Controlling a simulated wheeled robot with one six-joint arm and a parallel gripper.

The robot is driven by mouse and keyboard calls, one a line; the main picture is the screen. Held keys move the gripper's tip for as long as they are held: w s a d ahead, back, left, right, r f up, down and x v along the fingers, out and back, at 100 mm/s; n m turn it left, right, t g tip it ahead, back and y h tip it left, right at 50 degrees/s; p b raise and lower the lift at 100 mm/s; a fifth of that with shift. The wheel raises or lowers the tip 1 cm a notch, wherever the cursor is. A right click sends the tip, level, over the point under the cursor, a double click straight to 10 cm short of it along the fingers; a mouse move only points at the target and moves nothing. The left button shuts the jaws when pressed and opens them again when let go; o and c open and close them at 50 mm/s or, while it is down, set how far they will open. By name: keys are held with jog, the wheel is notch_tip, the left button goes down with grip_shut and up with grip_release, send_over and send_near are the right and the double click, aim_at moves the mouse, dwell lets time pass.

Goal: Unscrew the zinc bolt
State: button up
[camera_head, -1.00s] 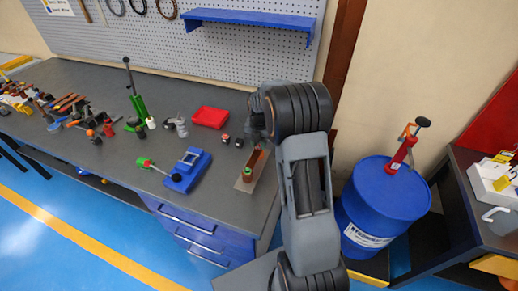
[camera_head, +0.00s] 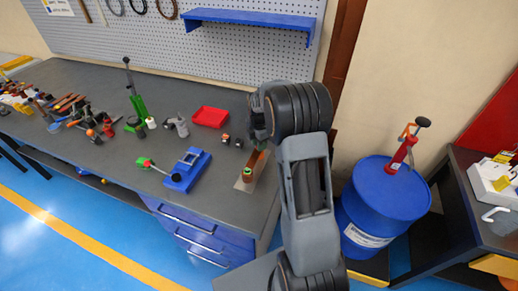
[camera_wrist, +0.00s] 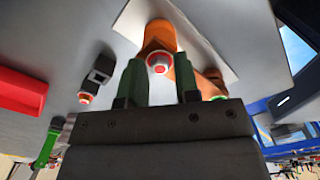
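In the wrist view, my gripper (camera_wrist: 160,75) has two dark green fingers spread apart. A bolt head with a red ring and pale centre (camera_wrist: 158,62), likely the zinc bolt, shows between the fingertips, with a visible gap on each side. It sits on an orange copper-coloured piece (camera_wrist: 156,33) over a light grey plate (camera_wrist: 215,30). A second bolt with a green and red top (camera_wrist: 216,97) is partly hidden beyond the right finger. In the head view, the plate (camera_head: 241,187) lies at the bench's right end; my arm hides most of the gripper.
A blue block tool (camera_head: 188,170) with a green-handled part stands left of the plate. A red tray (camera_head: 210,117) and small dark fittings (camera_head: 232,141) lie behind. A blue drum (camera_head: 385,195) with a red pump (camera_head: 402,155) stands to the right.

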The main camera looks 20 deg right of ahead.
jog(key=m, duration=0.4)
jog(key=m, duration=0.4)
jog(key=shift+m, duration=0.9)
jog(key=shift+m, duration=1.2)
jog(key=m, duration=0.3)
jog(key=shift+m, duration=0.3)
